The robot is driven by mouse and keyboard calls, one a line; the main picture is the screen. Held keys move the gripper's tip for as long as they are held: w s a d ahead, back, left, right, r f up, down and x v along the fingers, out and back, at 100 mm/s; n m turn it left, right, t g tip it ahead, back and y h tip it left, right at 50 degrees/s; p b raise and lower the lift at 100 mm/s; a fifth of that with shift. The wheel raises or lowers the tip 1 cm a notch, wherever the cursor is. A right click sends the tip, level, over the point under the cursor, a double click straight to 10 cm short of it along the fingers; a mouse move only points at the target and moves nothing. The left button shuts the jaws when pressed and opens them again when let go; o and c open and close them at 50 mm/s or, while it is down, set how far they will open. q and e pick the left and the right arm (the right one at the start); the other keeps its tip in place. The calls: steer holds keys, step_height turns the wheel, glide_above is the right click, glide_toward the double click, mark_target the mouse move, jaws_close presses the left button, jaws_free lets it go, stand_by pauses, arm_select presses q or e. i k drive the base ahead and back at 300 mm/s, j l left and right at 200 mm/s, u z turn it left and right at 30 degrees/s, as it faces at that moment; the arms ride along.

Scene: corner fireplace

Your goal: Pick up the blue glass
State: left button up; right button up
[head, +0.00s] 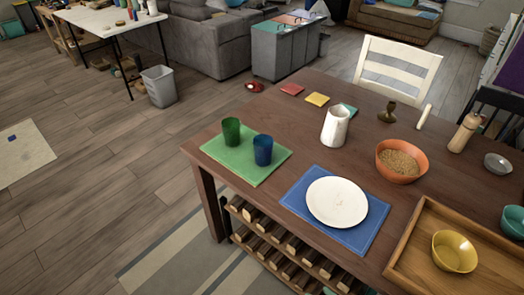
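The blue glass (263,150) stands upright on a green placemat (246,174) at the near left corner of the dark wooden table (282,118). A green glass (231,131) stands just to its left on the same mat, with a narrow gap between them. Neither of my grippers shows in the head view.
Right of the glasses are a blue placemat (357,238) with a white plate (337,202), a white pitcher (336,127) and an orange bowl (386,168). A wooden tray (411,262) holds a yellow bowl (454,252). A white chair (398,66) stands behind.

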mark_target(263, 143)
steer(key=i+j+z, duration=0.3)
steer(key=j, duration=0.4)
steer(key=i+j+z, duration=0.15)
steer(key=i+j, duration=0.15)
steer(key=i+j+z, duration=0.15)
steer(key=j, duration=0.35)
steer(key=i+j+z, duration=0.15)
steer(key=j, duration=0.25)
steer(key=i+j+z, duration=0.15)
steer(key=j, duration=0.3)
steer(key=i+j+z, duration=0.15)
steer(key=j, duration=0.3)
steer(key=k, duration=0.05)
